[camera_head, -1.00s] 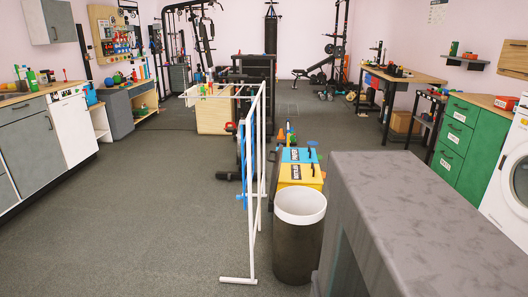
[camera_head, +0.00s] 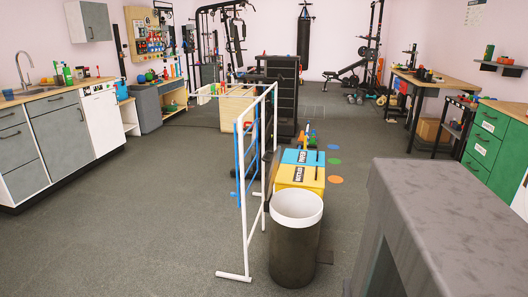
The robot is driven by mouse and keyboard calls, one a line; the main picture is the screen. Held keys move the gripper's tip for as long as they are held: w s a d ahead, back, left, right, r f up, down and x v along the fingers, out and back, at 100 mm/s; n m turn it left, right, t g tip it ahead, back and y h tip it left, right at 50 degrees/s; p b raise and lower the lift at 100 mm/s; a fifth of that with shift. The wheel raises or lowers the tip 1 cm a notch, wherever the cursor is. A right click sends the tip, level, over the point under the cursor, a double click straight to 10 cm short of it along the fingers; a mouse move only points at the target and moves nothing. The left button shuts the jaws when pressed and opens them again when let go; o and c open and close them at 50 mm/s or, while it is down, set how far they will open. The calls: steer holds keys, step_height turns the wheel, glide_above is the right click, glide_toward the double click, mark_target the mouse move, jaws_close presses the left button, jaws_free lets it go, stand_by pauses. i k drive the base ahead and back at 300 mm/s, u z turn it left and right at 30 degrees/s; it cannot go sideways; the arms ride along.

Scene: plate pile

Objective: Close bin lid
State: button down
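A round dark bin (camera_head: 294,256) with a white rim stands upright on the floor just below the picture's middle. Its top looks open and pale inside, and I see no lid on it. Right behind it stand a yellow box-shaped bin (camera_head: 313,177) and a blue one (camera_head: 314,158). Both have labels and dark handle-like parts on top. Their tops look flat and covered, but I cannot tell whether the lids are fully shut. My gripper is not in view.
A white drying rack (camera_head: 247,235) stands close left of the bins. A grey block-like counter (camera_head: 450,205) fills the lower right. A green disc (camera_head: 333,161) and an orange disc (camera_head: 336,180) lie right of the bins. The floor at left is open.

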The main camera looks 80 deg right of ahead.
mark_target(273, 163)
steer(key=u, duration=1.4)
steer(key=k, duration=0.1)
steer(key=z, duration=2.75)
steer(key=i, duration=0.55)
steer(key=z, duration=0.1)
steer(key=k, duration=0.55)
steer(key=u, duration=0.1)
